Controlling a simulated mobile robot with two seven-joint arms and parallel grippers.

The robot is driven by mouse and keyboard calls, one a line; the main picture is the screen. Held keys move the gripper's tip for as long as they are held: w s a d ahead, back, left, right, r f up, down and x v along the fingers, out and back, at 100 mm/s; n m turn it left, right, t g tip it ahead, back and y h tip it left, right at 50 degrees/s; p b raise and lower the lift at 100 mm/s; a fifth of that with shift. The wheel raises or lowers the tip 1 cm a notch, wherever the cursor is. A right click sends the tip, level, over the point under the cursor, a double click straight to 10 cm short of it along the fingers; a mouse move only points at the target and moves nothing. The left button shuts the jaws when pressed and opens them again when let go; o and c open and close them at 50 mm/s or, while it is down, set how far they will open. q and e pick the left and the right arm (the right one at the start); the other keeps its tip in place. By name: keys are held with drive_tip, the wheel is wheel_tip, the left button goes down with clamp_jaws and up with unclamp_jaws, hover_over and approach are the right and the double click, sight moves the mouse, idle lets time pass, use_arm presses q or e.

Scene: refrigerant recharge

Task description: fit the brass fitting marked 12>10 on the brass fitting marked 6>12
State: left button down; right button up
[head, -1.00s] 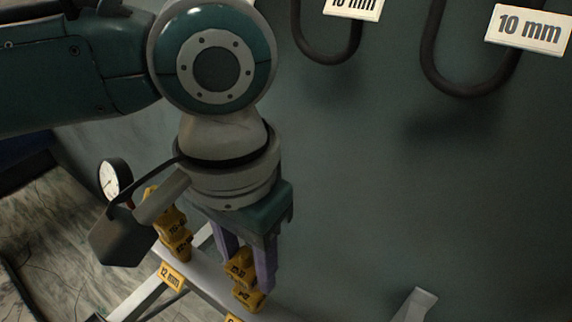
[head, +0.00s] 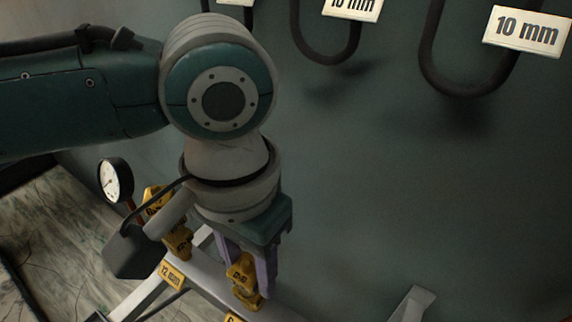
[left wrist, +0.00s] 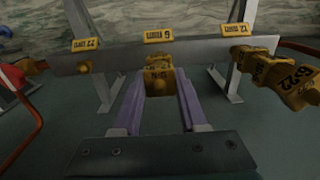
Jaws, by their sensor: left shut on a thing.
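My left gripper (head: 250,284) points down at the rail, its purple fingers closed around a yellow brass fitting (head: 241,269), which I take to be the one marked 12>10; its marking is too small to read surely. The held fitting also shows between the fingers in the left wrist view (left wrist: 158,77), in line with the 6 mm tag (left wrist: 158,36). Directly below it in the head view is another brass fitting (head: 247,298), apparently the 6>12 one, at the rail. The two look touching or nearly so; whether they are seated together I cannot tell. My right gripper is not in view.
A grey rail (head: 208,286) carries a 12 mm tag (head: 172,275) and a 22 mm tag (left wrist: 85,45). A stack of brass fittings (head: 177,242) stands left of the gripper at the 12 mm place. A round gauge (head: 115,180) is farther left. Black hoses hang on the wall, with a 10 mm sign (head: 527,31).

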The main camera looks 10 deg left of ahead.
use_arm(q)
drive_tip(key=shift+c, duration=1.8)
unclamp_jaws()
drive_tip(key=shift+r, duration=0.1)
wheel_tip(320, 180, up, 10)
drive_tip(key=shift+f+p, duration=0.1)
drive_tip(key=shift+p, duration=0.3)
wheel_tip(320, 180, up, 6)
drive_tip(key=p, duration=0.9)
drive_tip(key=shift+s+d+f, duration=0.1)
